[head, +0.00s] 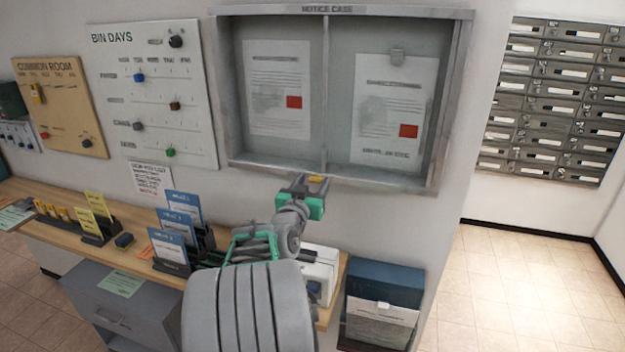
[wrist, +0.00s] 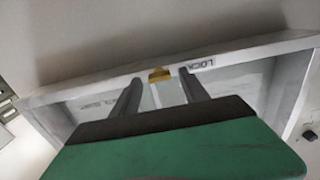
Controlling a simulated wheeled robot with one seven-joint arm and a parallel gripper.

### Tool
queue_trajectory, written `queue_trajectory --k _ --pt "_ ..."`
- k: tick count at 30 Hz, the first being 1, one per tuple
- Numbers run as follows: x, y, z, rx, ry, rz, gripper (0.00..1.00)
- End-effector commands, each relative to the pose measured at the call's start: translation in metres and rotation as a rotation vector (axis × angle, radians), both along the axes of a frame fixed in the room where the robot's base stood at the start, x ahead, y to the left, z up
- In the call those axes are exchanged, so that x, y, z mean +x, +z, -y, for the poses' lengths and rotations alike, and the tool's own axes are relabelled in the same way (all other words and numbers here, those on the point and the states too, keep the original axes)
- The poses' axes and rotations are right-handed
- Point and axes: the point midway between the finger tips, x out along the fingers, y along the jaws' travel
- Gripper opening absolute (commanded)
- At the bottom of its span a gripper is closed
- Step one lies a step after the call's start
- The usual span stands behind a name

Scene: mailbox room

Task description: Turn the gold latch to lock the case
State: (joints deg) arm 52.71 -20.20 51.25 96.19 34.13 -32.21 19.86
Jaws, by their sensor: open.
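The notice case (head: 325,90) is a grey framed wall case with two panes and a paper notice in each. The gold latch (wrist: 159,74) sits on the frame edge in the wrist view, beside a label reading "LOCK" (wrist: 195,66). In the head view the gold latch (head: 316,178) shows as a small patch by my gripper. My gripper (head: 308,180) is at the case's lower edge, near the middle divider. In the wrist view my gripper (wrist: 158,84) is open, with one finger on each side of the latch. I cannot tell whether the fingers touch it.
A wooden counter (head: 130,262) below holds leaflet racks and yellow cards. A blue box (head: 385,284) stands to the right of the counter. Planner boards (head: 150,90) hang to the left. Mailboxes (head: 550,100) line the right wall, with clear floor below.

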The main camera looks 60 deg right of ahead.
Motion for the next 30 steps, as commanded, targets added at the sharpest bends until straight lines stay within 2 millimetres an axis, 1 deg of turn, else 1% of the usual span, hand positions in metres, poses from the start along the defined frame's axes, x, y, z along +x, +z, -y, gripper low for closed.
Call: queue_trajectory --k 5,6,24,25,30 --pt "0.0003 -0.0005 0.0002 0.0 0.001 0.0 0.53" --pt "0.0004 -0.0005 0.0 0.0 0.001 0.0 0.51" --pt "0.0005 -0.0003 -0.0003 0.001 0.001 0.0 0.02" --pt "0.0005 -0.0003 -0.0003 0.001 0.001 0.0 0.0" --pt "0.0005 -0.0004 -0.0003 0.001 0.001 0.0 0.0"
